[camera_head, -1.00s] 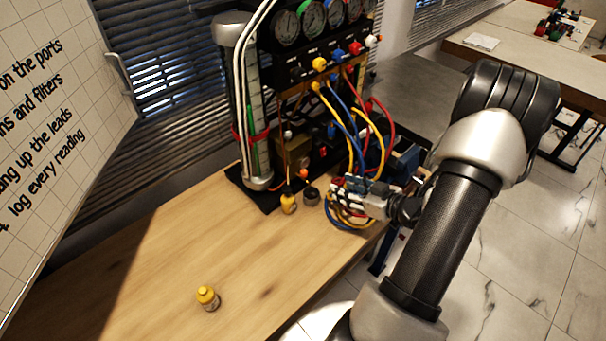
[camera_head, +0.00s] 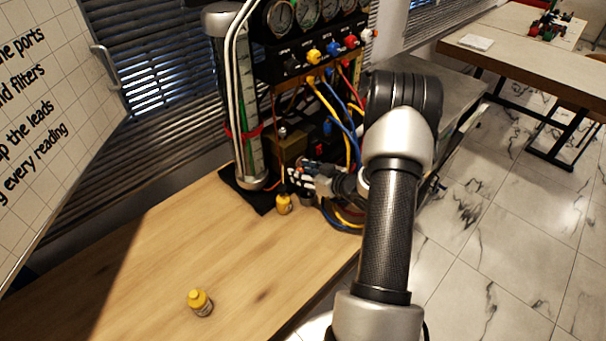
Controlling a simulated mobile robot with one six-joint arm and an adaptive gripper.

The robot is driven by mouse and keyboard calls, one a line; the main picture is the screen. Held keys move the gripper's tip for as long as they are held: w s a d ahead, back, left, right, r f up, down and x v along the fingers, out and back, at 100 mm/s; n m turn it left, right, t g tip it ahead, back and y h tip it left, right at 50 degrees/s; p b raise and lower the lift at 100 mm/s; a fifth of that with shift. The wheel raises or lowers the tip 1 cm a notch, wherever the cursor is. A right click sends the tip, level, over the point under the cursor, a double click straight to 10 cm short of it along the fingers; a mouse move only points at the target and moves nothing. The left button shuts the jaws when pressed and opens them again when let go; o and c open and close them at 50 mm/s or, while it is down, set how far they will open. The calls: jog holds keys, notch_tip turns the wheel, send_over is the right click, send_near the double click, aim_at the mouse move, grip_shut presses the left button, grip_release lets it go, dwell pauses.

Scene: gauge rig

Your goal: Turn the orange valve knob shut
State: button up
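The gauge rig (camera_head: 262,67) stands at the back of the wooden bench. My gripper (camera_head: 293,176) is low in front of it, pointing left, close to the rig's lower front. I cannot make out the orange valve knob; the lower front where a small orange part showed earlier is now covered by my gripper. The finger gap is too small and cluttered to read, so I cannot tell whether the gripper is open or touching the knob.
Yellow and blue hoses (camera_head: 330,103) hang beside my arm. A clear tube column (camera_head: 246,125) rises to the left.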

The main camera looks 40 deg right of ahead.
jog(key=shift+w, duration=0.2)
jog(key=shift+c, duration=0.2)
grip_shut()
